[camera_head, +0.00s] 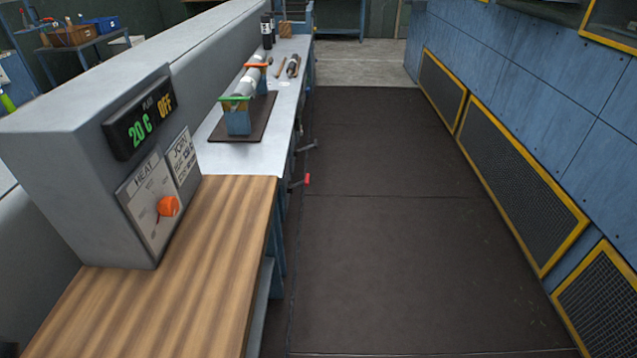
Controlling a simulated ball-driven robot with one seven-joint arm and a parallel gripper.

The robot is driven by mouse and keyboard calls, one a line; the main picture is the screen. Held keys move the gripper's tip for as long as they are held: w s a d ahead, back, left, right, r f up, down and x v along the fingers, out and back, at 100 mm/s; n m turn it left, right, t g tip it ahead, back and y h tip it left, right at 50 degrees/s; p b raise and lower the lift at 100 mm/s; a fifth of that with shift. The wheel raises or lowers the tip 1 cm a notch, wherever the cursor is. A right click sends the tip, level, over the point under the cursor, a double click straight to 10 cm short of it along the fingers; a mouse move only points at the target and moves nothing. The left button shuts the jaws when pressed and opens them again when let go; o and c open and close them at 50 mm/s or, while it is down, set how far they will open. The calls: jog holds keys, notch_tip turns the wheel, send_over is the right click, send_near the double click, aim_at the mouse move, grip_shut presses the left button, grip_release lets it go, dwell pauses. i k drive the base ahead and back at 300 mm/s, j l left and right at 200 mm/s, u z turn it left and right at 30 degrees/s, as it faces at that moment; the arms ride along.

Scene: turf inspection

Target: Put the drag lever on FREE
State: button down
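A short lever with a red end (306,180) sticks out from the side of the bench into the aisle. A second, dark lever or handle (306,147) sticks out a little farther back. I cannot tell which of them is the drag lever. No FREE marking is readable. A device with a white cylinder (248,81) and blue end pieces stands on a dark mat on the white bench top. My gripper is not in view.
A grey cabinet (75,160) at left has a HEAT panel with an orange knob (168,206) and a display reading 20 C and OFF. A wooden counter (180,270) is in front. The dark-floored aisle (380,240) is clear. Blue panels with yellow-framed grilles (520,190) line the right.

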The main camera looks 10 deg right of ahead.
aim_at(305, 181)
jog(key=i+l+u, duration=0.25)
jog(key=i+l, duration=0.25)
jog(key=i, duration=0.2)
jog(key=i+l+u, duration=0.25)
jog(key=i+l, duration=0.4)
jog(key=i+l+u, duration=0.25)
jog(key=i+l, duration=0.3)
jog(key=l, duration=0.25)
